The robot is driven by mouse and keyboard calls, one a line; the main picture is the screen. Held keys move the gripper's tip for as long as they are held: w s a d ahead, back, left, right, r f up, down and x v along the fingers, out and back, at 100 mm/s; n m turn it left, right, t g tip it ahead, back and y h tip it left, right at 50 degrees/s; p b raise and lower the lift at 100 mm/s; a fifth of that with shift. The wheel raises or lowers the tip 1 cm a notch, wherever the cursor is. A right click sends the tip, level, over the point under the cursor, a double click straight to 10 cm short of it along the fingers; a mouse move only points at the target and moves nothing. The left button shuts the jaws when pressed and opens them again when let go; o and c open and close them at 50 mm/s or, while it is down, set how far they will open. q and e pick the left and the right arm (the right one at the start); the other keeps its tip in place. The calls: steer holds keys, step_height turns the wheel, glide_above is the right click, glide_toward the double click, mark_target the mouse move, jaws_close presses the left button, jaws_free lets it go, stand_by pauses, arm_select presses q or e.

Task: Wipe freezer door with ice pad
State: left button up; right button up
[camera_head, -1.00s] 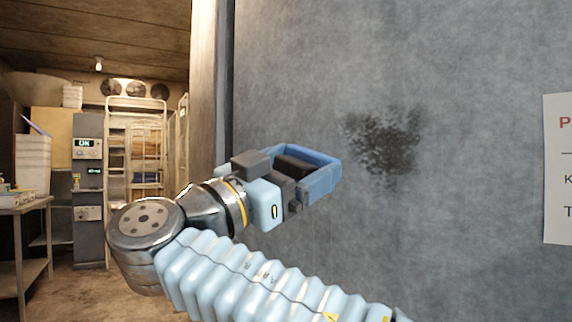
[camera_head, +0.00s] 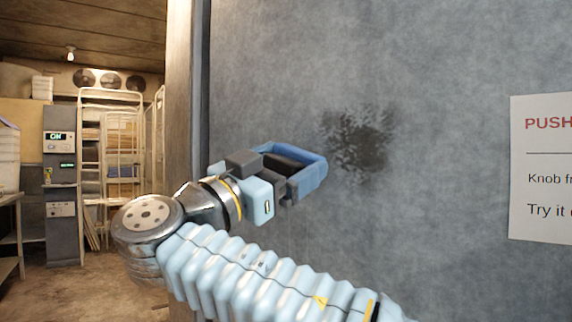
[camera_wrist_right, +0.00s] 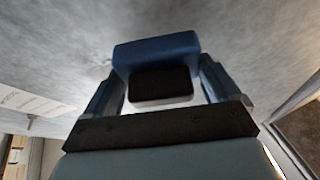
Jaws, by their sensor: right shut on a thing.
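The grey freezer door (camera_head: 430,80) fills the middle and right of the head view. It bears a dark, speckled patch (camera_head: 358,138). My right gripper (camera_head: 288,180) is shut on the ice pad, a blue block with a dark part facing the gripper. The pad (camera_head: 312,178) is left of and a little below the dark patch in the head view. In the wrist view the pad (camera_wrist_right: 155,50) sits between the two fingers, with the grey surface beyond it. I cannot tell whether it touches the door. My left gripper is not in view.
A white sign (camera_head: 540,185) with printed text is on the door at right. At left, beyond the door's edge, stand a wire rack (camera_head: 110,150), a grey cabinet with a small display (camera_head: 58,185) and a table (camera_head: 12,225). Open floor (camera_head: 80,290) lies at lower left.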

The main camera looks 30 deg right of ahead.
steer(key=shift+w+d, duration=0.35)
steer(key=shift+d, duration=0.45)
steer(key=shift+s+b, duration=0.1)
steer(key=shift+b, duration=0.25)
